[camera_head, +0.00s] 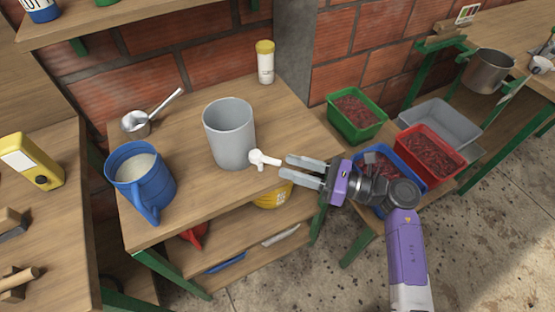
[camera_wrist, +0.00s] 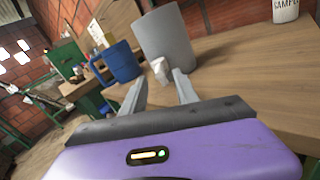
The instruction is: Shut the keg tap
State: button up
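The keg is a grey open-topped cylinder (camera_head: 230,135) standing on the wooden table. Its white tap (camera_head: 262,159) sticks out low on the side facing my gripper. My gripper (camera_head: 284,166) is open and empty, with its fingertips just to the right of the tap. In the wrist view, the keg (camera_wrist: 168,38) stands ahead and the tap (camera_wrist: 160,70) appears between and beyond the two fingertips (camera_wrist: 158,82). The fingers look apart from the tap. I cannot tell whether the tap is open or shut.
A blue jug (camera_head: 141,180) with pale contents and a metal scoop (camera_head: 137,124) stand left of the keg. A yellow-capped white bottle (camera_head: 265,65) is behind. Green (camera_head: 356,116), red and blue crates sit right, near my arm. The table around the tap is clear.

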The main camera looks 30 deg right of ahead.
aim_at(275, 160)
jog(key=shift+x, duration=2.5)
grip_shut()
